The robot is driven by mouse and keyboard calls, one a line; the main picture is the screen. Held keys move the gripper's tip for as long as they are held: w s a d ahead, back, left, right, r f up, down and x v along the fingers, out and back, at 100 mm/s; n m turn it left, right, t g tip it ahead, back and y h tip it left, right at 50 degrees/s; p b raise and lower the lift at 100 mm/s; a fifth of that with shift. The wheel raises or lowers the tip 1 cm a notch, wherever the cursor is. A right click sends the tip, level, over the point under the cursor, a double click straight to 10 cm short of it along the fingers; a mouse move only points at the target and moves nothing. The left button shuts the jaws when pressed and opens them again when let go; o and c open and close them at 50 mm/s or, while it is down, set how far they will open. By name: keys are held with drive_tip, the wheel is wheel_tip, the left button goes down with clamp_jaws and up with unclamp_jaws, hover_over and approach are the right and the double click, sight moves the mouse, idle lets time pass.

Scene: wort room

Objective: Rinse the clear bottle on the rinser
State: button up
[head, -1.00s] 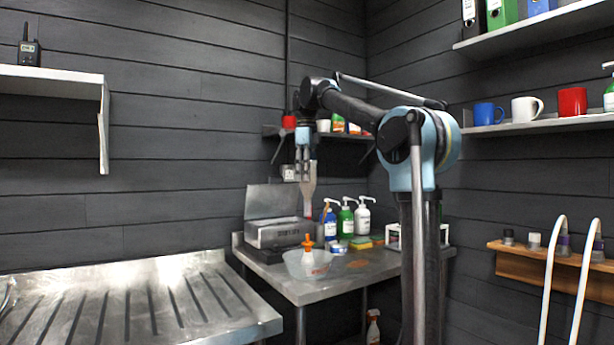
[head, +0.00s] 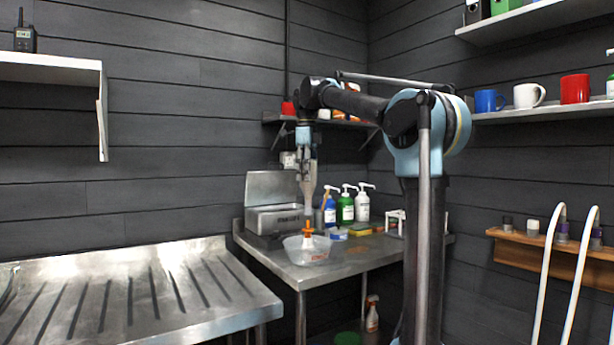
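The clear bottle (head: 308,201) hangs upside down, neck downward, below my gripper (head: 306,176). My gripper is shut on its upper end. The rinser (head: 306,250) is a clear bowl with an orange nozzle (head: 308,231) standing up in the middle, on the steel table. At this size I cannot tell whether the nozzle is inside the neck.
The steel table (head: 350,268) also holds an open metal box (head: 275,219) behind and left of the rinser. Blue, green and white pump bottles (head: 347,208) stand close to its right. A wall shelf (head: 340,123) is behind my arm. A ribbed steel drainer (head: 135,295) fills the left foreground.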

sight(307, 185)
drive_tip(key=c, duration=0.5)
drive_tip(key=shift+s+f, duration=0.1)
drive_tip(key=shift+f, duration=2.15)
idle(1.8)
